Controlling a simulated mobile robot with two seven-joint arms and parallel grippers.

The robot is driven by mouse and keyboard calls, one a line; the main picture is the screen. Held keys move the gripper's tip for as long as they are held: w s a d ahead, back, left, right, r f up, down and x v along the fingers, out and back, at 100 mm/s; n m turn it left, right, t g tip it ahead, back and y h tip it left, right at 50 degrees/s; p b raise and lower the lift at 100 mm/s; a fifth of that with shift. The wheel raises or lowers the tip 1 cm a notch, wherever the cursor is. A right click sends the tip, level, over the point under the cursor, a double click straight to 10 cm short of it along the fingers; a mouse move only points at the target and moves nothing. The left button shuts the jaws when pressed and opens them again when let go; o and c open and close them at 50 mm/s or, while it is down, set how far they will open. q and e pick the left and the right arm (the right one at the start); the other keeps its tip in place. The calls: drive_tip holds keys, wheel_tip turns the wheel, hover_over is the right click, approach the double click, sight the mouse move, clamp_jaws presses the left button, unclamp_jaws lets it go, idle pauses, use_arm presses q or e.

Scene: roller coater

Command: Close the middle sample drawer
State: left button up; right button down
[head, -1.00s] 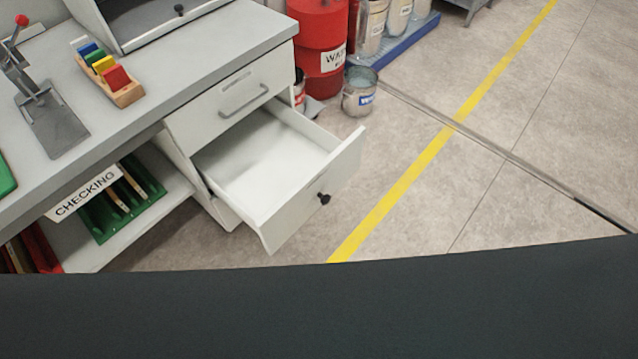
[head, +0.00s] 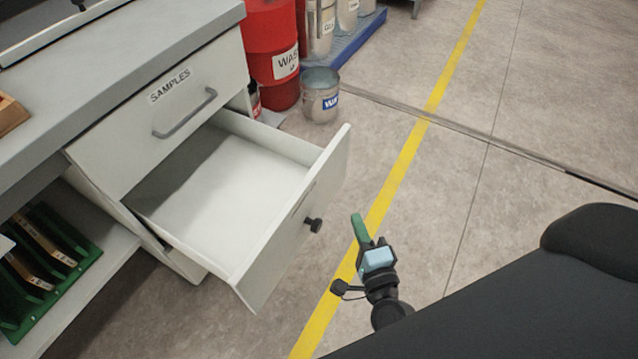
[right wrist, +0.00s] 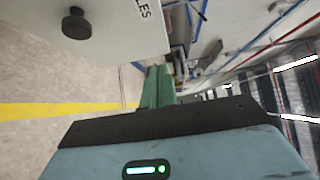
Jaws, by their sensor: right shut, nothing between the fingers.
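The middle sample drawer (head: 215,185) is pulled well out of the white cabinet and looks empty. Its front panel (head: 292,235) carries a round black knob (head: 313,225). The knob also shows at the top left of the right wrist view (right wrist: 76,23). My right gripper (head: 358,222) has green fingers and is shut and empty. It is in front of the drawer, to the right of the knob and apart from it. Its shut fingers also show in the right wrist view (right wrist: 158,82). My left gripper is not in view.
A shut drawer labelled SAMPLES (head: 165,110) with a bar handle is above the open one. A red waste drum (head: 270,45) and a small metal bucket (head: 320,97) stand behind. Green racks (head: 40,265) sit on a lower shelf. The floor to the right is clear.

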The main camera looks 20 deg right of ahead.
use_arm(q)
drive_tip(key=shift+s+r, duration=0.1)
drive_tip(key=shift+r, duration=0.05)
use_arm(e)
drive_tip(key=shift+r, duration=0.1)
approach(323, 168)
drive_tip(key=w+d, duration=0.2)
drive_tip(key=d, duration=0.1)
drive_tip(key=w, duration=0.1)
drive_tip(key=w+a, duration=0.1)
drive_tip(key=w, duration=0.1)
drive_tip(key=shift+a, duration=0.3)
drive_tip(key=shift+w+a, duration=0.25)
drive_tip(key=shift+w, duration=0.1)
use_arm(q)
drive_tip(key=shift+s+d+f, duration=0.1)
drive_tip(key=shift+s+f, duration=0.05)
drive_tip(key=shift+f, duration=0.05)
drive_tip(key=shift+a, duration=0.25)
use_arm(e)
drive_tip(key=shift+w, duration=0.1)
